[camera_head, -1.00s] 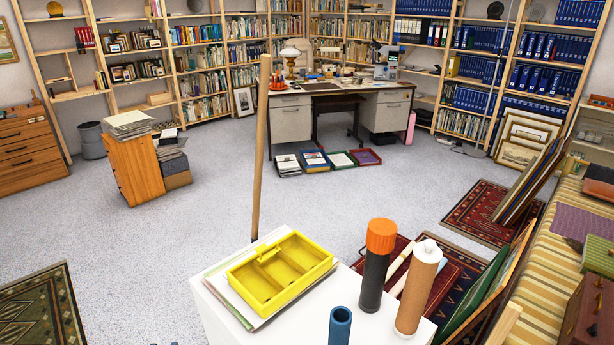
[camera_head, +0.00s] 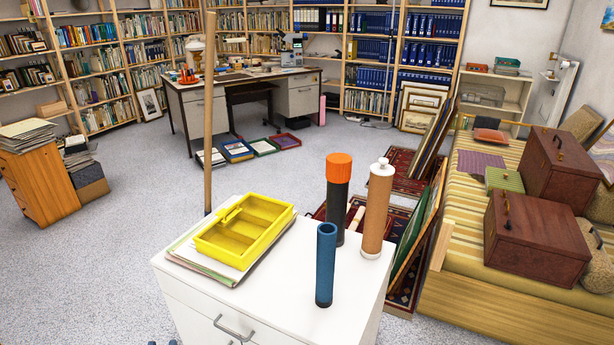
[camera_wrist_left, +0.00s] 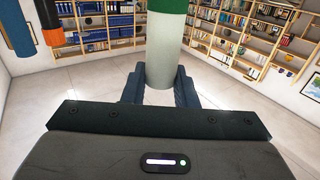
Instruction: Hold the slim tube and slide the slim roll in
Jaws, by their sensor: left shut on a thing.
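The blue slim tube (camera_head: 326,265) stands upright, open at the top, on the white cabinet (camera_head: 275,300). The left wrist view shows part of it at the upper left (camera_wrist_left: 18,30). Only the tips of my left gripper (camera_head: 162,343) show at the bottom edge of the head view. In the left wrist view my left gripper (camera_wrist_left: 158,90) is shut on a pale roll with a green band (camera_wrist_left: 162,50), which I take for the slim roll. Its green end runs out of the frame. The roll is apart from the tube. My right gripper is not in view.
Behind the blue tube stand a black tube with an orange cap (camera_head: 338,200) and a brown tube with a white cap (camera_head: 377,210). A yellow tray (camera_head: 245,230) lies on papers at the left. A wooden pole (camera_head: 208,110) rises behind it. The cabinet's front right top is clear.

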